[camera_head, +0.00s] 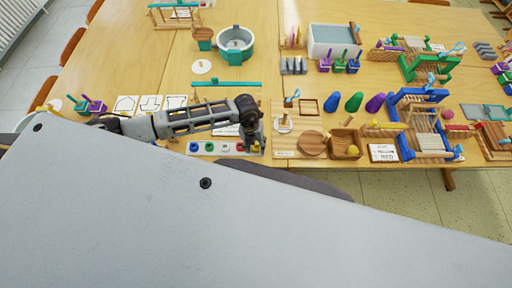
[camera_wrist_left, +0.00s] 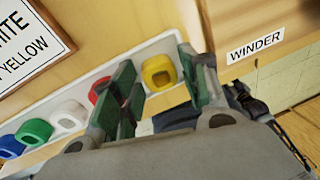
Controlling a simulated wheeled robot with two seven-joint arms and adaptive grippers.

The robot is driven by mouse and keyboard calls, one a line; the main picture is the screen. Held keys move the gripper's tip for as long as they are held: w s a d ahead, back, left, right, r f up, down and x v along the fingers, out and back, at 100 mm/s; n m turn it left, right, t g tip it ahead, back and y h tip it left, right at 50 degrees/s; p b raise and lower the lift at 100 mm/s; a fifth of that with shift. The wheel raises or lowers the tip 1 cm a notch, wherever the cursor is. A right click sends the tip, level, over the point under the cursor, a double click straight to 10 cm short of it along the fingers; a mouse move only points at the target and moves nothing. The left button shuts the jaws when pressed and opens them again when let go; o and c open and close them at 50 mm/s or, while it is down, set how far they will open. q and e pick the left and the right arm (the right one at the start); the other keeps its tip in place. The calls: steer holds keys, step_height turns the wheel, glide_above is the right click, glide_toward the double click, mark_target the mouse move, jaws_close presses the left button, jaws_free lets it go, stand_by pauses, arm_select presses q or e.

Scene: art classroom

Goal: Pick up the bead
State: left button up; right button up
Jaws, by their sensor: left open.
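A white strip (camera_head: 201,150) at the table's front edge holds a row of coloured beads. In the left wrist view the row has a yellow bead (camera_wrist_left: 158,73), a red bead (camera_wrist_left: 100,90), a white bead (camera_wrist_left: 69,117), a green bead (camera_wrist_left: 34,132) and a blue bead (camera_wrist_left: 10,146). My left gripper (camera_head: 253,140) is over the strip's right end. In the left wrist view my left gripper (camera_wrist_left: 160,88) is open, and the yellow bead appears between its fingers. The red bead is partly hidden by one finger. I cannot tell the gripper's height above the strip.
A sign reading WINDER (camera_wrist_left: 255,45) is on a surface beside the strip. A wooden board (camera_head: 286,137) stands right of my gripper, with a round wooden disc (camera_head: 312,143) and a wooden box (camera_head: 345,146). A teal bar (camera_head: 226,84) lies behind my arm.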

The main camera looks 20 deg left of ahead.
arm_select(q)
steer(key=shift+c, duration=0.4)
steer(key=c, duration=0.4)
steer(key=shift+r, duration=0.1)
steer(key=shift+r+b, duration=0.6)
steer(key=shift+r, duration=4.3)
